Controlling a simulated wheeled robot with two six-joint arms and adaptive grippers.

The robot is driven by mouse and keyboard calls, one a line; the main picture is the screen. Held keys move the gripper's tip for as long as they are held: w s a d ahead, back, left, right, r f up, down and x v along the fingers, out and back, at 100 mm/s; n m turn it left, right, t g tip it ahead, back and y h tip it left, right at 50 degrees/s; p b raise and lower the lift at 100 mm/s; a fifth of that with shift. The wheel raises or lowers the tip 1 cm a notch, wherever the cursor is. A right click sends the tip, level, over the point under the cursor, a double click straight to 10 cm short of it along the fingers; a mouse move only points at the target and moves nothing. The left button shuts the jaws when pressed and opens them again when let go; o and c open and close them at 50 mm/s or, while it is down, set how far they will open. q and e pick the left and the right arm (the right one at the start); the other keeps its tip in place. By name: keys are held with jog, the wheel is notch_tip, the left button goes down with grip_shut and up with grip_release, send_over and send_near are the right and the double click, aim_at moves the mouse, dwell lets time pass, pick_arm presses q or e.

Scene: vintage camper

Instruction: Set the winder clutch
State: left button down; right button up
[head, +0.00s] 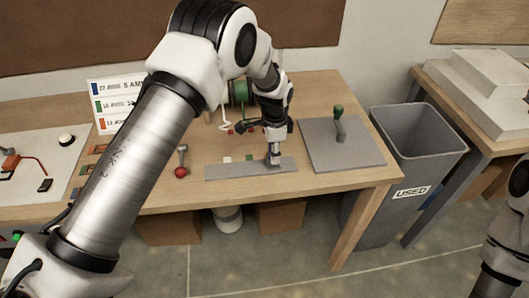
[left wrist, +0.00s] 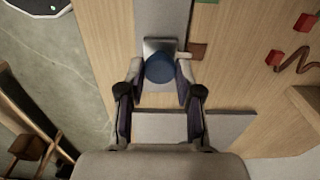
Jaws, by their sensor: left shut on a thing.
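My left gripper (head: 272,150) reaches down to a grey strip (head: 225,172) near the table's front edge. In the left wrist view its fingers (left wrist: 160,82) are closed around a round blue knob (left wrist: 160,68). The knob sits over a small grey plate on the strip (left wrist: 165,18). In the head view the gripper mostly hides the knob, and a grey block shows under the fingertips. Small white and green squares lie along the strip's back edge. To the right, a grey panel (head: 360,155) carries a lever with a green knob (head: 339,108). I cannot tell which part is the winder clutch.
A red-knobbed lever (head: 181,172) stands left of the strip. A green spool (head: 238,92) is behind my gripper. A label board (head: 108,88) stands at the back left. A grey bin marked USED (head: 412,192) stands right of the table (head: 330,182).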

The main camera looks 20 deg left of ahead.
pick_arm(q)
jog(key=c, duration=0.8)
grip_release()
jog(key=shift+d+f, duration=0.2)
jog(key=shift+f, duration=0.05)
jog(key=shift+o, duration=0.2)
jog(key=shift+w+d, duration=0.15)
jog(key=shift+w, duration=0.05)
jog(key=shift+r, duration=0.3)
notch_tip(320, 180, up, 11)
jog(key=shift+r, duration=0.2)
pick_arm(e)
jog(key=shift+w+d+f, duration=0.1)
jog(key=shift+d, duration=0.1)
